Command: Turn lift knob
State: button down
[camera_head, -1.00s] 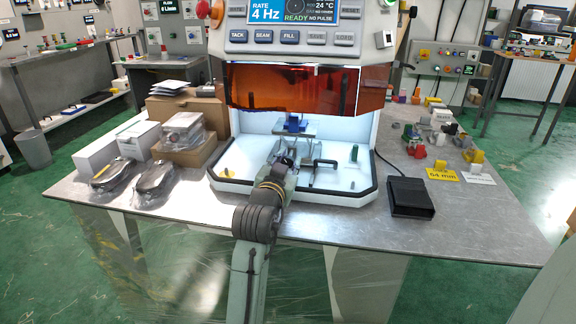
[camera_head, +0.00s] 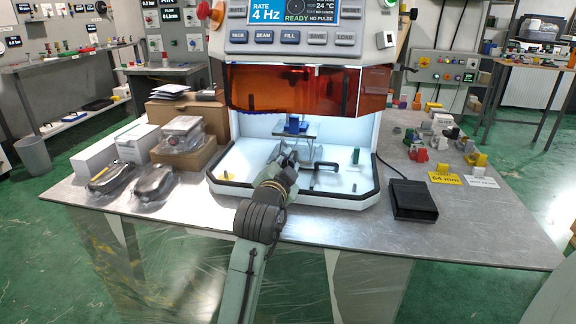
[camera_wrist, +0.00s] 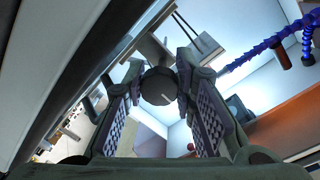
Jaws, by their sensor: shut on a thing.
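The lift knob (camera_wrist: 158,86) is a dark round knob with a pale line across its face. In the wrist view it sits between the two fingertips of my gripper (camera_wrist: 158,92), which is shut on it. In the head view my gripper (camera_head: 285,160) reaches into the white chamber from the front, and the knob is hidden behind it. A small platform (camera_head: 312,131) with a blue block (camera_head: 294,124) on it stands just behind my gripper.
The machine's orange shield (camera_head: 290,88) hangs above my gripper. A dark handle-shaped part (camera_head: 327,166) and a green piece (camera_head: 355,156) stand to its right in the chamber. A black pedal (camera_head: 412,200) lies to the right on the table. Boxes stand at left.

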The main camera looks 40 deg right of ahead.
dwell(0.3)
jog(key=c, duration=1.3)
grip_release()
jog(key=shift+a, duration=0.1)
jog(key=v, duration=1.2)
jog(key=shift+r, duration=0.1)
